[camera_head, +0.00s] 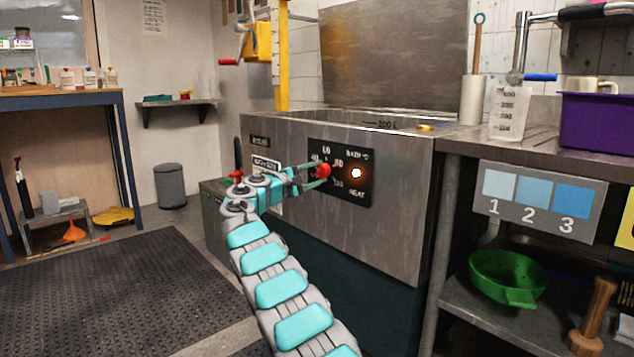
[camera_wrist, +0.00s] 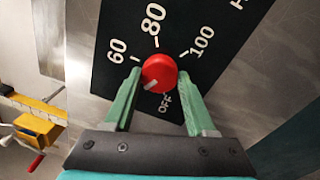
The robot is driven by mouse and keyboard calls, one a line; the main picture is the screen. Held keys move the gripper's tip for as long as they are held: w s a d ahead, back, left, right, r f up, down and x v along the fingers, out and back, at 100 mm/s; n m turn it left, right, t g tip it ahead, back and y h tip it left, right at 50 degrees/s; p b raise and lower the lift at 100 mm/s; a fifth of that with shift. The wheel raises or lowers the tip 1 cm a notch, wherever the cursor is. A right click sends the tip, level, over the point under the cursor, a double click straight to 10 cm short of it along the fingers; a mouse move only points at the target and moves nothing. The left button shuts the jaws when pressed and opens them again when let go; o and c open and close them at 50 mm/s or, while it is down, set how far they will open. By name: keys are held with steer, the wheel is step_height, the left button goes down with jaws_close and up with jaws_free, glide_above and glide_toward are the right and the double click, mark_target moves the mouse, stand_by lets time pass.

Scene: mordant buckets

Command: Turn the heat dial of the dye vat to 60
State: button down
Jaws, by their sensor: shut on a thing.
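The dye vat (camera_head: 400,226) is a steel tank with a black dial panel (camera_head: 352,196) on its front. The red heat dial (camera_head: 323,170) sits on this panel. In the wrist view, the dial (camera_wrist: 161,68) carries a white mark pointing down-left, between OFF and 60 (camera_wrist: 117,50). The 80 and 100 labels also show there; my left finger covers part of the scale. My gripper (camera_head: 319,177) is shut on the dial, with its green fingers on either side, as the wrist view also shows (camera_wrist: 160,75).
A lamp (camera_head: 356,173) glows on the panel, right of the dial. A purple bin (camera_head: 600,122) stands on the right counter, and a green colander (camera_head: 507,277) sits on the shelf below. A dark mat (camera_head: 120,300) covers clear floor at left.

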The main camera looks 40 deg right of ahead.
steer(key=m+b, duration=0.1)
steer(key=m, duration=0.3)
steer(key=shift+f, duration=0.2)
steer(key=m, duration=0.3)
steer(key=shift+w+g, duration=0.1)
steer(key=shift+g, duration=0.3)
steer(key=m+p, duration=0.2)
steer(key=m, duration=0.1)
steer(key=shift+r, duration=0.3)
steer(key=shift+m+g+p, duration=0.4)
steer(key=shift+m+p, duration=0.95)
steer(key=shift+m, duration=0.25)
steer(key=shift+c, duration=1.1)
jaws_free()
